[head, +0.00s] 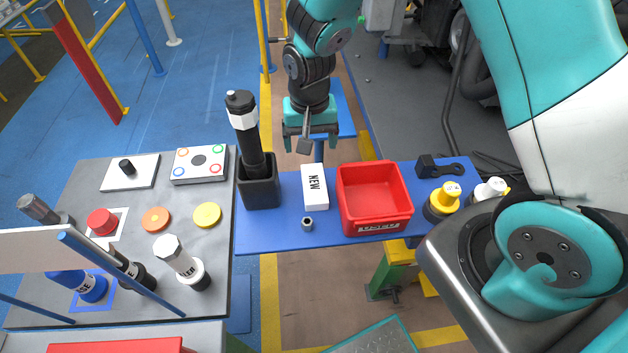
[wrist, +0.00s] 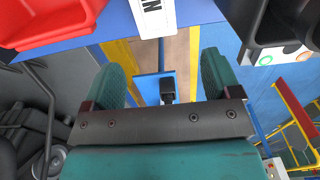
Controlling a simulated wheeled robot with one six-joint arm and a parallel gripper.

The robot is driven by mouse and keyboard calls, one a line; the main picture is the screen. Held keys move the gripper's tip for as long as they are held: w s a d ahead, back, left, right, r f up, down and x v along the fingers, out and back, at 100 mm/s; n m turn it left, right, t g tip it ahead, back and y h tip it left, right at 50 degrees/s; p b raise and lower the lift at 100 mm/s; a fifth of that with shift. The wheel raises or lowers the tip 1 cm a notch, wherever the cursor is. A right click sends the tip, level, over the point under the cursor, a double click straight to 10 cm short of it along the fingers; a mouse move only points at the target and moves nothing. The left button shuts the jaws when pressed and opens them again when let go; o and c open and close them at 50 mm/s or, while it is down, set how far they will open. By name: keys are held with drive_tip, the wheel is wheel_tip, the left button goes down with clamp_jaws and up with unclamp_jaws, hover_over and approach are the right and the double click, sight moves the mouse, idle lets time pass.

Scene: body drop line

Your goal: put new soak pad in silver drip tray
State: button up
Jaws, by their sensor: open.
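A white block marked NEW (head: 314,195), which looks like the new soak pad, lies on the blue table between a black holder and a red bin. My gripper (head: 311,138) is open and empty beyond the table's far edge, apart from the white block. In the wrist view its two teal fingers (wrist: 162,82) are spread, with the block ahead of them. I cannot clearly make out a silver drip tray; a grey teal-edged surface (head: 375,340) is cut off at the bottom of the head view.
The red bin (head: 378,224) stands right of the block. The tall black holder (head: 262,192) with a bottle stands left. A small metal nut (head: 307,224) lies in front. A grey board (head: 135,205) with discs and bottles fills the left. Yellow and white bottles stand at right.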

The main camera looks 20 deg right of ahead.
sight(312, 167)
wheel_tip(312, 167, down, 3)
drive_tip(key=shift+r, duration=0.15)
drive_tip(key=shift+s+d+f+p, duration=0.1)
drive_tip(key=shift+f+p, duration=0.45)
drive_tip(key=shift+p, duration=0.15)
drive_tip(key=shift+f+p, duration=0.75)
drive_tip(key=shift+f, duration=1.35)
drive_tip(key=c, duration=1.1)
drive_tip(key=shift+r, duration=0.1)
